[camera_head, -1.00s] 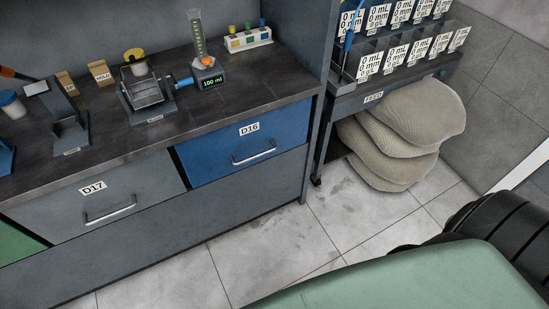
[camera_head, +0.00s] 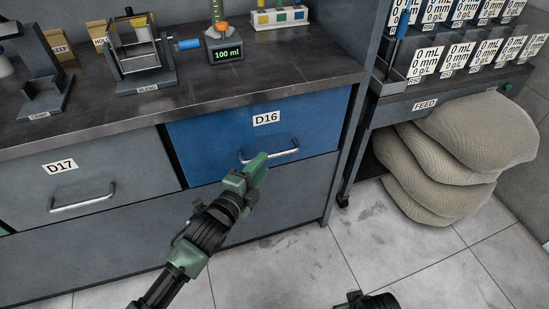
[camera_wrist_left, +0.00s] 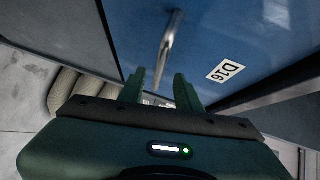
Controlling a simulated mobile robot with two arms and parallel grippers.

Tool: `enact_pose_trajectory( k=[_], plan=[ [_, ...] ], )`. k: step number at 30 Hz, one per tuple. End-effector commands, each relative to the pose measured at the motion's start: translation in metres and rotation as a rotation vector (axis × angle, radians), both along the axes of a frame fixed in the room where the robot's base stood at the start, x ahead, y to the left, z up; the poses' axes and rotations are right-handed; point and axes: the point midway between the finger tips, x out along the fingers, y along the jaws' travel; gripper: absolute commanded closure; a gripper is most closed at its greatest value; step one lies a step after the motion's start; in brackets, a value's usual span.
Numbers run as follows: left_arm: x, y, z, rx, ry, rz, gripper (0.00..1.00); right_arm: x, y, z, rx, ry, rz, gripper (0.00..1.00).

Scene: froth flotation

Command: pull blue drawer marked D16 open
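The blue drawer marked D16 (camera_head: 215,145) is shut, its front flush with the cabinet. Its silver bar handle (camera_head: 283,155) runs across the front below the D16 label (camera_head: 267,119). My left gripper (camera_head: 259,162) is at the left end of the handle, partly covering it.
A grey drawer D17 (camera_head: 85,185) is to the left, shut. The dark worktop (camera_head: 190,92) above carries a glass cylinder stand (camera_head: 225,45) and other apparatus. To the right, stacked sacks (camera_head: 440,165) sit under the FEED shelf (camera_head: 440,103). The tiled floor in front is clear.

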Motion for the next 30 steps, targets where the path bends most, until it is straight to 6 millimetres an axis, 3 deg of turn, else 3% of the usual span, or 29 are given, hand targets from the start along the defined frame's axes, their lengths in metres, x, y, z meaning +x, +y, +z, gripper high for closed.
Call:
enact_pose_trajectory(
  k=[9, 20, 24, 30],
  plan=[
    [0.04, -0.021, -0.008, -0.002, 0.001, 0.0, 0.66, 0.003, 0.0, 0.031, 0.001, -0.018, -0.003, 0.58],
    [0.046, -0.024, -0.008, -0.002, 0.002, 0.0, 0.66, 0.003, -0.001, 0.038, 0.0, -0.019, -0.003, 0.58],
    [0.046, -0.024, -0.008, -0.002, 0.002, 0.0, 1.0, 0.003, 0.0, 0.038, 0.001, -0.019, -0.004, 0.58],
    [0.046, -0.024, -0.008, -0.002, 0.002, 0.001, 1.0, 0.003, -0.001, 0.038, 0.001, -0.019, -0.004, 0.58]
  ],
)
